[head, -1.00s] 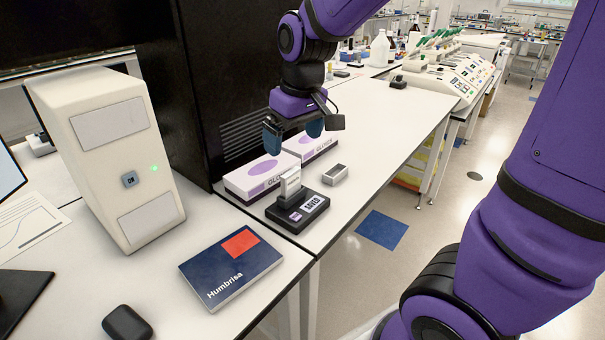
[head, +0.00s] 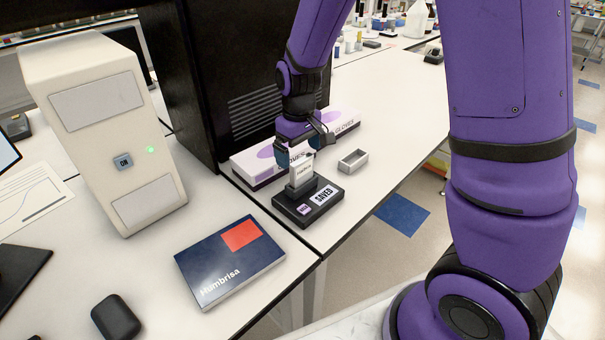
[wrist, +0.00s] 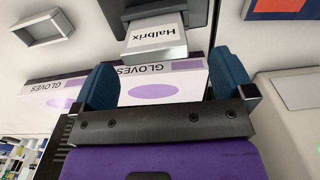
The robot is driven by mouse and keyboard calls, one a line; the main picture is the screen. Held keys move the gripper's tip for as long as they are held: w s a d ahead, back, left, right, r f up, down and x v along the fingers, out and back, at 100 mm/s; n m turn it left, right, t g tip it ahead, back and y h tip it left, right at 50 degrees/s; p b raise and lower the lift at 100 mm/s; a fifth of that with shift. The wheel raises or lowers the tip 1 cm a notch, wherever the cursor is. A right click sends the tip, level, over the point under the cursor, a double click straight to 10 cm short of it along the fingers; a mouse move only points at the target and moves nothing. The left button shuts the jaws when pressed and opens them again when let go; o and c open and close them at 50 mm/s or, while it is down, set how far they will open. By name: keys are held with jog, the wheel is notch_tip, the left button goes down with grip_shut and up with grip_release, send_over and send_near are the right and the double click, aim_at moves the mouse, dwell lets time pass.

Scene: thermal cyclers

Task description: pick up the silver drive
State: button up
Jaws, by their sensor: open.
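The silver drive (head: 301,176) stands upright in a slot of a black dock (head: 293,213) marked SAVED. In the wrist view the silver drive (wrist: 156,42) shows its Halbrix label, with the dock at the top edge. My gripper (head: 303,150) is at the top of the drive in the head view, pointing down. In the wrist view my gripper (wrist: 165,72) has its two blue fingers spread, with the drive just beyond the gap between their tips. Nothing is held. The drive's lower end is hidden in the dock.
Glove boxes (head: 262,166) lie behind the dock. A small open grey tray (head: 352,161) sits to its right. A white computer case (head: 105,130), a blue Humbrisa book (head: 215,270) and a black case (head: 116,317) are at left and front.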

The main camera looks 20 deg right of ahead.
aim_at(300, 167)
jog(key=shift+w+d+f, duration=0.1)
jog(key=shift+d+f, duration=0.05)
jog(key=shift+f, duration=1.3)
jog(key=shift+w+d+f, duration=0.1)
jog(key=shift+f, duration=1.35)
jog(key=c, duration=1)
